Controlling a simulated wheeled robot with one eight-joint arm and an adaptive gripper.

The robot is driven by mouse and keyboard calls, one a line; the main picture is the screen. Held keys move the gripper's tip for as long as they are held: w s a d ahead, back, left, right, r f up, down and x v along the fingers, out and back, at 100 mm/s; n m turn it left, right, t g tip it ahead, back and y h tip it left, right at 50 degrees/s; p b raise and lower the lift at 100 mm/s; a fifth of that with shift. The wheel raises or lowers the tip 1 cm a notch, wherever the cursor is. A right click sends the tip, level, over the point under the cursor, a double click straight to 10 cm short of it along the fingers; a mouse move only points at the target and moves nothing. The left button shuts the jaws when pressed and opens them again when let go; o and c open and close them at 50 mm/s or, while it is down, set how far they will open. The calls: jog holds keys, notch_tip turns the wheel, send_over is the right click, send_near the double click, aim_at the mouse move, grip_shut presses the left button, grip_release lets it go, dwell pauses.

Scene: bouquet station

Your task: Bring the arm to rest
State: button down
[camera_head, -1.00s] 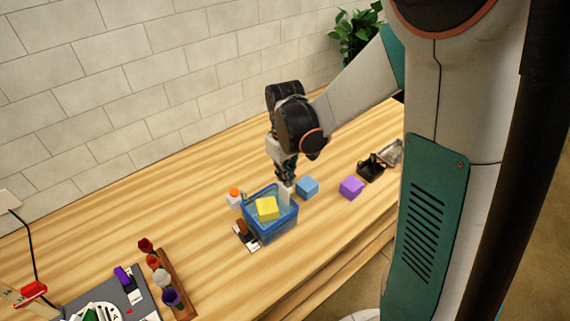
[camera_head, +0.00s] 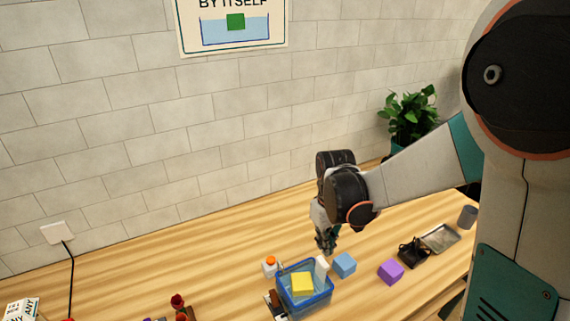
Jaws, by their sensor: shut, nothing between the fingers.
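My gripper (camera_head: 327,246) hangs pointing down at the end of my arm. Its fingers are shut with nothing between them. It is above the table (camera_head: 225,260), behind and a little above a blue clear-walled container (camera_head: 308,307). A yellow block (camera_head: 302,284) is in the container. A white piece (camera_head: 321,266) stands at the container's back right edge, just below my fingertips. I cannot tell whether the fingertips touch it, but they look apart.
A blue cube (camera_head: 344,264) and a purple cube (camera_head: 391,271) lie right of the container. A black object (camera_head: 412,251), a metal tray (camera_head: 440,237) and a grey cup (camera_head: 467,217) are further right. An orange-capped bottle (camera_head: 270,266) stands left. A plant (camera_head: 409,118) is behind.

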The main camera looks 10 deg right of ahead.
jog(key=shift+s, duration=0.1)
jog(key=s+r+m+t+b, duration=0.1)
jog(key=s+m+t+b, duration=0.2)
jog(key=s+t+b, duration=0.4)
jog(key=s+b, duration=0.6)
jog(key=s, duration=0.1)
jog(key=shift+s+r+m+b, duration=0.2)
jog(key=shift+s+m+b, duration=0.1)
jog(key=shift+s+b, duration=0.1)
